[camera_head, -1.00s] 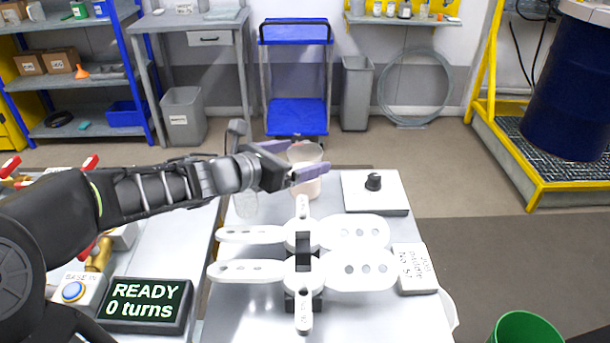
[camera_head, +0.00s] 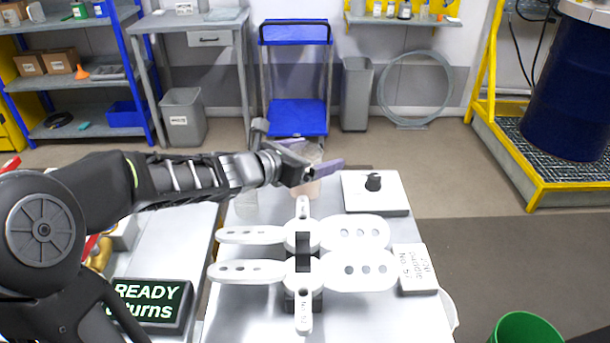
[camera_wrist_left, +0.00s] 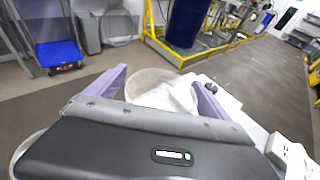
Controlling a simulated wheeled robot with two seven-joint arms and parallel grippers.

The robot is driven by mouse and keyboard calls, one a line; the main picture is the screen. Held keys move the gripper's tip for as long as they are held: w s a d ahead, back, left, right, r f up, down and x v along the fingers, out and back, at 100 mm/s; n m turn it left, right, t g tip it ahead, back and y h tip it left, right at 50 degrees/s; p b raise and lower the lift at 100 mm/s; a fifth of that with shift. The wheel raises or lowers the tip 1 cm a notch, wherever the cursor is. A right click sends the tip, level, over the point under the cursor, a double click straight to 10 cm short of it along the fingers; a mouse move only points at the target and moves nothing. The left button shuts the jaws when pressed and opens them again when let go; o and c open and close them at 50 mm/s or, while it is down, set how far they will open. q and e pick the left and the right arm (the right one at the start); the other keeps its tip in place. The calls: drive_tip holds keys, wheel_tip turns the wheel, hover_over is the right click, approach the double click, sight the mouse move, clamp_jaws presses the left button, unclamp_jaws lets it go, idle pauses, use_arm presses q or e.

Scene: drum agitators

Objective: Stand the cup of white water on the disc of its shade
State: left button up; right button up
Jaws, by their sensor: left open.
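My left gripper (camera_head: 321,155) is open, with its purple fingers on either side of a clear cup (camera_head: 307,190) at the back of the table. The cup looks faintly pinkish low down. In the left wrist view, the cup's round rim (camera_wrist_left: 150,77) lies between the fingers (camera_wrist_left: 160,80); I cannot tell whether they touch it. A second clear cup (camera_head: 245,203) stands to the left, partly hidden by my left arm. I cannot tell which cup holds white water. No shade disc can be made out. My right gripper is not in view.
White paddle pieces (camera_head: 345,268) on a dark-centred stand fill the middle of the table. A white plate with a black knob (camera_head: 373,182) is right of the gripper. A number block (camera_head: 415,268) sits at the right edge. A display (camera_head: 145,303) is at front left.

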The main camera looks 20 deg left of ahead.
use_arm(q)
drive_tip(key=shift+c, duration=0.3)
drive_tip(key=c, duration=1.8)
drive_tip(key=shift+r, duration=0.25)
drive_tip(key=shift+r+p, duration=1.85)
drive_tip(key=shift+r, duration=2.9)
drive_tip(key=shift+c, duration=0.2)
